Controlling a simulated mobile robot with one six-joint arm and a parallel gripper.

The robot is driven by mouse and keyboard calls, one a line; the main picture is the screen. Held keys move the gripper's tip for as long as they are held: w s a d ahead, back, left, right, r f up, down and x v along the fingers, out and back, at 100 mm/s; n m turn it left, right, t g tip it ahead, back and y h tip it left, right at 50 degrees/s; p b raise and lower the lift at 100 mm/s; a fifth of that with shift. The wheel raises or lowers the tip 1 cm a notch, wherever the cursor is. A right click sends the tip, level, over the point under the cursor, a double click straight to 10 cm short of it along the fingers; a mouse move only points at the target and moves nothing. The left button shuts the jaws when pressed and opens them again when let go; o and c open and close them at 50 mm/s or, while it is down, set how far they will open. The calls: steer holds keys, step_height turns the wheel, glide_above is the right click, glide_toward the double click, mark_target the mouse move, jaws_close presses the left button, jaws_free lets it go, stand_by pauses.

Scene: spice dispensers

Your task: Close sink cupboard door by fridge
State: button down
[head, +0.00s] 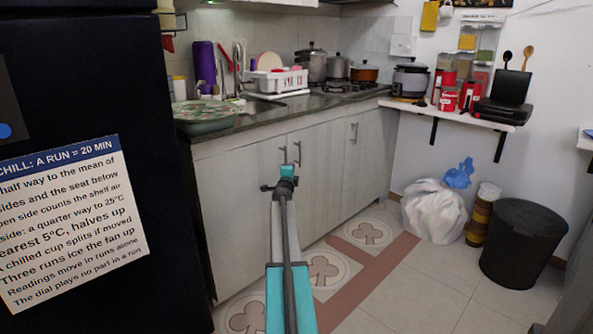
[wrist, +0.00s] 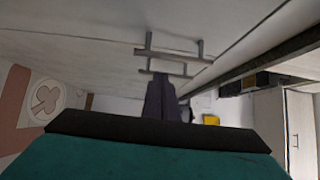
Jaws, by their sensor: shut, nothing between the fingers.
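The sink cupboard door by the fridge (head: 235,205) is a pale grey panel under the counter, just right of the fridge. It looks about in line with its neighbour; I cannot tell whether a small gap remains at its edge. Two bar handles (head: 290,153) sit close together at the meeting edges of the doors. They also show in the wrist view (wrist: 170,56). My gripper (head: 281,184) is in front of the doors, just below the handles. Its dark fingers (wrist: 160,90) are shut and empty, near the handles; contact cannot be told.
The dark fridge (head: 85,75) with a paper notice (head: 75,220) stands close on the left. The counter (head: 225,130) carries a tray, dish rack and pots. A white bag (head: 435,210) and black bin (head: 520,245) stand right. The floor between is clear.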

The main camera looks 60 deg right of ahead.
steer(key=shift+w+d, duration=0.25)
steer(key=shift+w, duration=0.3)
steer(key=shift+w+d, duration=0.2)
steer(key=shift+w, duration=0.3)
steer(key=s+a+p, duration=0.1)
steer(key=s+a, duration=0.6)
steer(key=s, duration=0.3)
steer(key=shift+s+a, duration=0.3)
steer(key=shift+s, duration=0.1)
steer(key=shift+s, duration=0.1)
stand_by(0.7)
